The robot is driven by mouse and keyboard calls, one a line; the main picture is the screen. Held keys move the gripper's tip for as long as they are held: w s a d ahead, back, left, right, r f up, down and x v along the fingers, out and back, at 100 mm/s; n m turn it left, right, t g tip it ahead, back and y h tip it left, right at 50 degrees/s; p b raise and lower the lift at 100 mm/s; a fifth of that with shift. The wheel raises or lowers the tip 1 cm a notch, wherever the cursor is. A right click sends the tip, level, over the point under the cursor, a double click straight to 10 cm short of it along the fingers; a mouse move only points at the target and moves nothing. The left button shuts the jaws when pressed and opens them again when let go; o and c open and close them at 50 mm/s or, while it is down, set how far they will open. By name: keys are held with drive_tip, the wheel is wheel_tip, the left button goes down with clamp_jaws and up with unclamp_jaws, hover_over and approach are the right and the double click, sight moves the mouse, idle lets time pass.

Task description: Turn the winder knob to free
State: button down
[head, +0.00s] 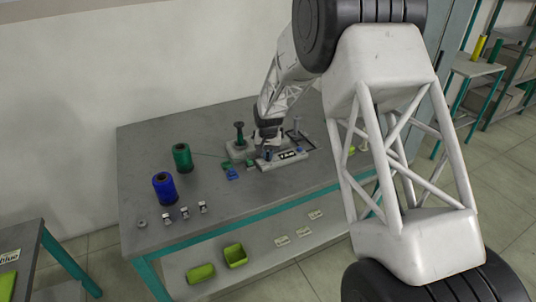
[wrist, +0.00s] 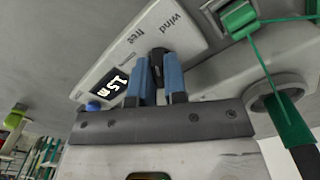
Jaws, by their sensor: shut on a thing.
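The winder (head: 285,160) stands on the table; its light panel shows in the wrist view (wrist: 112,62) with the printed words "wind" and "free" and a display (wrist: 108,90) reading about 1.5 m. The dark winder knob (wrist: 158,54) sits near these words. My gripper (wrist: 159,75) has its two blue fingers shut on the knob, one on each side. Which word the knob points to I cannot tell, as the fingers hide part of it. In the head view my gripper (head: 266,141) is down at the winder, and the knob is hidden.
A green spool (head: 182,157) and a blue spool (head: 165,187) stand left on the table (head: 225,205), with several small metal pieces (head: 185,212) in front. Green thread (wrist: 268,75) runs beside my gripper from a green guide (wrist: 238,17). A blue button (wrist: 93,106) is by the display.

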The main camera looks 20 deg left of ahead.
sight(268, 154)
drive_tip(key=n, duration=0.6)
idle(0.5)
drive_tip(key=c, duration=1.2)
unclamp_jaws()
drive_tip(key=shift+o, duration=0.2)
drive_tip(key=shift+r, duration=0.2)
drive_tip(key=shift+r, duration=3.75)
